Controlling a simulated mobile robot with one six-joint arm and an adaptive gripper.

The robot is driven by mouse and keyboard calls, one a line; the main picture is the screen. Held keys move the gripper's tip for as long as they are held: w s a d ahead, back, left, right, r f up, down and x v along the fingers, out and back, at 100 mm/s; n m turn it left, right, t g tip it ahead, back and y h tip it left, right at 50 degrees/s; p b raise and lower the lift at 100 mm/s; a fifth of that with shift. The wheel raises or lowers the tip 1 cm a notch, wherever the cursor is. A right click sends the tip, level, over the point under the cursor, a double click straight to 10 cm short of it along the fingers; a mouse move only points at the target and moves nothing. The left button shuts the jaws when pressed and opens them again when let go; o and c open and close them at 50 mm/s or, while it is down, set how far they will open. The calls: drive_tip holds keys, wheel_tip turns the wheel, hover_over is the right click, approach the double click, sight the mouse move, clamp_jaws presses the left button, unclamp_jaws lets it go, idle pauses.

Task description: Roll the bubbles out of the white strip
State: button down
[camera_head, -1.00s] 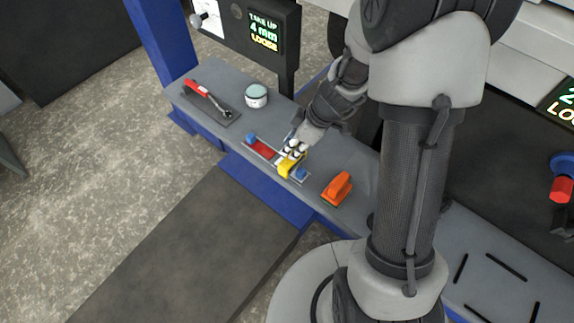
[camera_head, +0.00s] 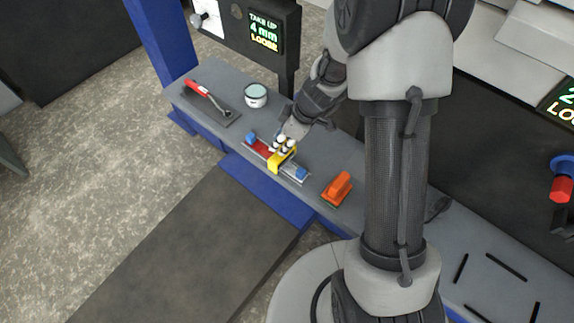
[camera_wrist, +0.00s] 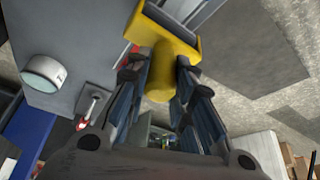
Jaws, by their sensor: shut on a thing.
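My gripper (camera_head: 284,143) is shut on the handle of a yellow roller (camera_head: 280,160). In the wrist view my fingers (camera_wrist: 160,78) hold the yellow handle (camera_wrist: 162,90) on both sides, with a grey drum in the roller's frame beyond. The roller is over the strip's plate on the bench, and I cannot tell whether its drum touches. The plate has a red area (camera_head: 262,150) left of the roller and a blue block (camera_head: 251,138) at its left end. Another blue block (camera_head: 301,174) is at its right end. A pale part (camera_head: 290,173) shows right of the roller. Bubbles are too small to see.
An orange-handled block (camera_head: 337,188) stands right of the plate. A round tin (camera_head: 256,95) and a red-handled ratchet tool (camera_head: 205,98) on a dark mat are at the bench's left. A display (camera_head: 264,30) reading "TAKE UP 4 mm LOOSE" stands behind.

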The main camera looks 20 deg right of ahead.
drive_tip(key=shift+f, duration=0.3)
idle(0.5)
drive_tip(key=s+d+r, duration=0.2)
drive_tip(key=s, duration=0.1)
drive_tip(key=shift+s+d+r, duration=0.1)
drive_tip(key=shift+d+r, duration=0.05)
drive_tip(key=shift+d, duration=0.05)
idle(0.9)
idle(0.5)
wheel_tip(320, 180, up, 5)
drive_tip(key=p, duration=0.2)
drive_tip(key=shift+p, duration=0.35)
